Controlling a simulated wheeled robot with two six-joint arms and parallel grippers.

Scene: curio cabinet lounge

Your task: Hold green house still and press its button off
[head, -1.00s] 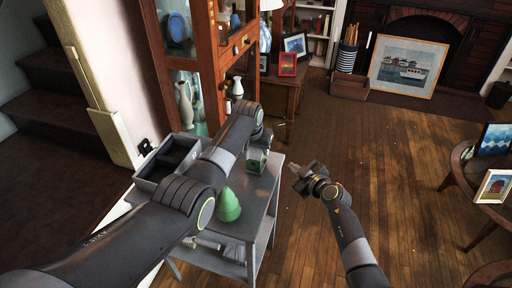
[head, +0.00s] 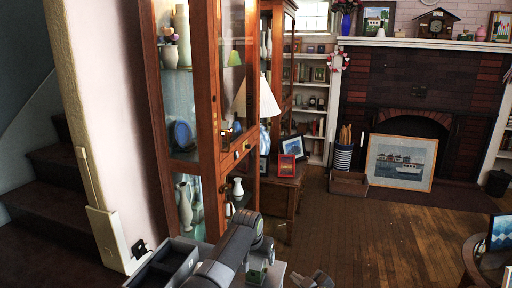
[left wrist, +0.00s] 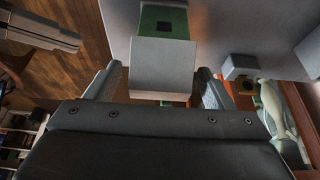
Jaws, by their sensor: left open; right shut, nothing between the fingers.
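The green house (head: 257,272) is low in the head view, partly hidden by my left arm and cut by the bottom edge. In the left wrist view, its green wall with a dark square (left wrist: 163,22) shows beyond a pale block (left wrist: 163,65), which seems to be its roof. My left gripper (left wrist: 156,80) is open, with one finger on each side of the pale block; contact cannot be told. My right gripper (head: 314,280) is shut and empty, right of the house, at the bottom edge. I cannot make out the button for certain.
A grey open tray (head: 165,268) stands left of my left arm. A glass-fronted wooden cabinet (head: 210,150) with vases rises behind it. A small wooden table (head: 285,195) with picture frames stands further back. The wooden floor (head: 400,235) to the right is open.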

